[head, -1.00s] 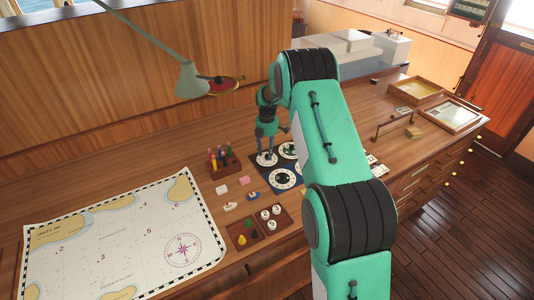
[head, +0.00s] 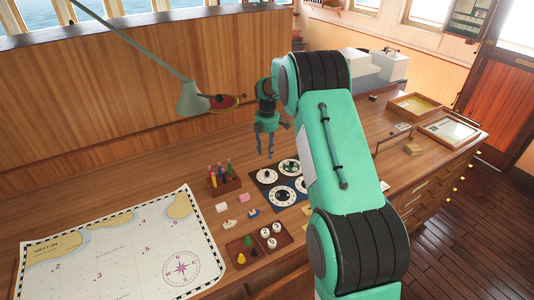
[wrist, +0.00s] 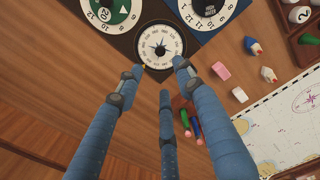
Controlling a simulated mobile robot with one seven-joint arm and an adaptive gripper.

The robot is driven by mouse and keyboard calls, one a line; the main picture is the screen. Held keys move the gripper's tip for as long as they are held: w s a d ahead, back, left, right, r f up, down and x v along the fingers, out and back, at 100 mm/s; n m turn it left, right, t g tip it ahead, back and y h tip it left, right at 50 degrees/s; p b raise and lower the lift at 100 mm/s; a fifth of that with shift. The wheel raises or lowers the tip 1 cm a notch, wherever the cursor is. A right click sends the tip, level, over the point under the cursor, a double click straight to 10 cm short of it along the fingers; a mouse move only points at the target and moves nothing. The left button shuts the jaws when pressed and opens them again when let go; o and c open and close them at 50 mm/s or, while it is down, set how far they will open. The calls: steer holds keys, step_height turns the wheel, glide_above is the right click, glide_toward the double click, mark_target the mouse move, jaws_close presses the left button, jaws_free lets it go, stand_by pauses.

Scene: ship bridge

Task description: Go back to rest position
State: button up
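My gripper (head: 266,152) hangs above the desk (head: 160,158), over the back-left part of the dark dial board (head: 263,176). In the wrist view its three fingers (wrist: 158,85) are spread apart with nothing between them. My upper arm hides part of the desk to the right.
A pen rack (head: 224,182) with coloured pens stands left of the board. A chart (head: 115,250) covers the front left. A divided tray (head: 258,242) holds small pieces. A green lamp (head: 190,98) reaches in near my gripper.

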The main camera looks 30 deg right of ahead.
stand_by(0.5)
steer(key=s+a+r+m+t+b, duration=0.15)
steer(key=s+a+r+m, duration=0.25)
steer(key=s+a+r, duration=0.6)
steer(key=s+a+r+m+t+b, duration=0.15)
steer(key=s+a+r+m, duration=0.25)
steer(key=s+a+r, duration=0.5)
steer(key=s+a+m+t+b, duration=0.1)
steer(key=s+a+m, duration=0.1)
steer(key=s, duration=0.8)
steer(key=s+a+m+b, duration=0.2)
steer(key=s+a+m, duration=0.1)
steer(key=s, duration=0.7)
steer(key=s+a+m+t+b, duration=0.1)
steer(key=s+a+m, duration=0.2)
steer(key=s, duration=0.6)
steer(key=shift+s+m+t, duration=0.3)
steer(key=shift+s+m, duration=0.1)
steer(key=shift+m, duration=0.2)
steer(key=shift+o, duration=0.5)
